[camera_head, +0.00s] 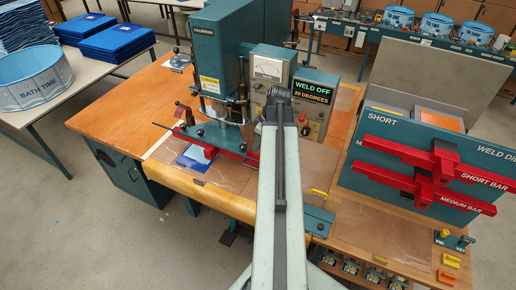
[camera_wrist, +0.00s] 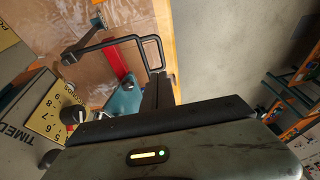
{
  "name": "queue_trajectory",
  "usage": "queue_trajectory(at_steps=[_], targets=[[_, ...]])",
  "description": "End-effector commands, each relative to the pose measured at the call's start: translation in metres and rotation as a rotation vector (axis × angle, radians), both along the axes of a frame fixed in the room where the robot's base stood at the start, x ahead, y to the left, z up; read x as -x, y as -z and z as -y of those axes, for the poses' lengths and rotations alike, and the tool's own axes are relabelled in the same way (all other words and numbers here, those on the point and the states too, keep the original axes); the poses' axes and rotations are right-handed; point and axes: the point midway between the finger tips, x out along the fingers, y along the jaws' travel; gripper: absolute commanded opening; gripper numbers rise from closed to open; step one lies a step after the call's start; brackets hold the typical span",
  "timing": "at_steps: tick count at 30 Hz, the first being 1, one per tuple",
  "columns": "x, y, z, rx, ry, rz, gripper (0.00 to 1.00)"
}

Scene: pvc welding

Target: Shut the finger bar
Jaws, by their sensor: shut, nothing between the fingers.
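The welding press (camera_head: 222,80) stands at the back of the orange bench, with a red bar (camera_head: 215,143) across its base. In the wrist view a black bent-rod loop (camera_wrist: 112,39), which looks like the finger bar, stands out over the bench beside a red bar (camera_wrist: 116,62). I cannot make out the loop in the head view, where my arm covers part of the press's right side. My gripper (camera_head: 279,96) is shut and empty in front of the control box. Its dark fingers (camera_wrist: 158,88) show close to the loop's right end; whether they touch is unclear.
A rack with red short and medium bars (camera_head: 440,170) stands at right. A table with blue pools (camera_head: 32,77) and stacked blue sheets (camera_head: 118,38) is at left. The floor at front left is clear.

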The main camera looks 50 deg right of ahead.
Motion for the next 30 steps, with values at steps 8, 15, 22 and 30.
queue_trajectory(at_steps=[8,15,22,30], targets=[[-0.016,0.069,-0.009,0.0,0.0,0.0,0.0],[-0.012,0.097,-0.016,0.0,0.001,0.0,0.0],[-0.012,0.095,-0.017,-0.001,0.002,0.0,0.0],[-0.012,0.101,-0.017,0.0,0.004,0.0,0.0]])
